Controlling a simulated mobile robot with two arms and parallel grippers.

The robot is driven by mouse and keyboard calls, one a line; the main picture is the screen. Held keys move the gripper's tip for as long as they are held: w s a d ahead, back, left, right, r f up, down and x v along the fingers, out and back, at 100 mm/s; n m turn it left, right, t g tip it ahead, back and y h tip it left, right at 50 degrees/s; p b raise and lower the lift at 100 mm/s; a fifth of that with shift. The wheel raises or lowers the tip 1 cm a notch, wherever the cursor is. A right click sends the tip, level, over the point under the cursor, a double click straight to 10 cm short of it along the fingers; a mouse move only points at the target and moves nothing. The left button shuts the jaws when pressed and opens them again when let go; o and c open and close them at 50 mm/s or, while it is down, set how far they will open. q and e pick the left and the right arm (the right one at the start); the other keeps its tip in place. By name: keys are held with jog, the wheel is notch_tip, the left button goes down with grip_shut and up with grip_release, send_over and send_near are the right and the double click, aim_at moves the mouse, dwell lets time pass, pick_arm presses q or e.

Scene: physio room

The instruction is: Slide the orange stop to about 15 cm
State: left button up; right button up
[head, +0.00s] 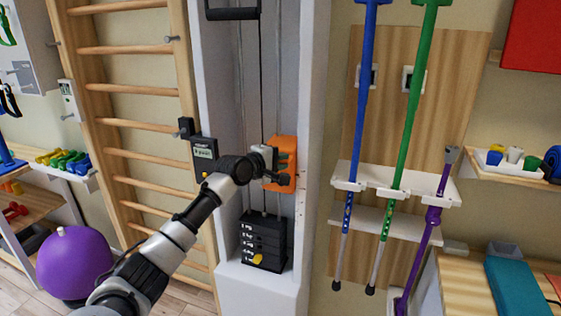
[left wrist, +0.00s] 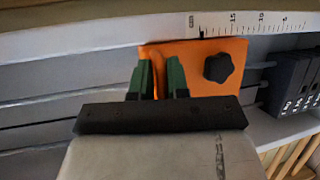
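The orange stop (head: 284,184) sits on the guide rods of the white column above the black weight stack. In the left wrist view the orange stop (left wrist: 205,55) is a flat plate with a black star knob (left wrist: 218,67). Its upper edge lies along a white scale (left wrist: 262,23) marked 15, 10 and 5. A small dark mark at that edge stands left of the 15, near where 20 falls. My left gripper (head: 279,161) is at the stop. Its green fingers (left wrist: 159,80) are close together around an upright orange tab on the plate. My right gripper is not in view.
The black weight stack (head: 263,240) with a yellow pin is below the stop. A small display box (head: 204,154) hangs left of the column beside wooden wall bars (head: 125,84). Blue and green sticks (head: 408,110) stand in a white rack at right. A purple ball (head: 73,264) is at lower left.

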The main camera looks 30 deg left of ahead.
pick_arm(q)
jog(key=shift+f, duration=0.1)
grip_shut()
notch_tip(320, 180, down, 5)
jog(key=shift+r+b, duration=0.15)
jog(key=shift+b, duration=0.8)
jog(key=o, duration=0.6)
grip_release()
jog(key=shift+c, duration=0.2)
